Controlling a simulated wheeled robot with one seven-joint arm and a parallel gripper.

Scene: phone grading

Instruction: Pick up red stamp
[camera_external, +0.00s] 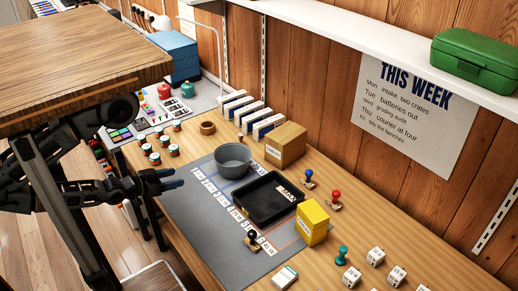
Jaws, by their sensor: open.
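The red stamp (335,198) stands upright on the wooden table, right of the black tray and near the wall. It has a red knob on a small wooden base. My gripper (176,180) is open and empty, above the left edge of the grey mat. It is well to the left of the red stamp, with the grey bowl and black tray between them. A blue stamp (308,176) stands just left of and behind the red one.
A yellow box (312,222) stands close in front of the red stamp. The black tray (262,215), grey bowl (232,162) and cardboard box (286,147) sit nearby.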

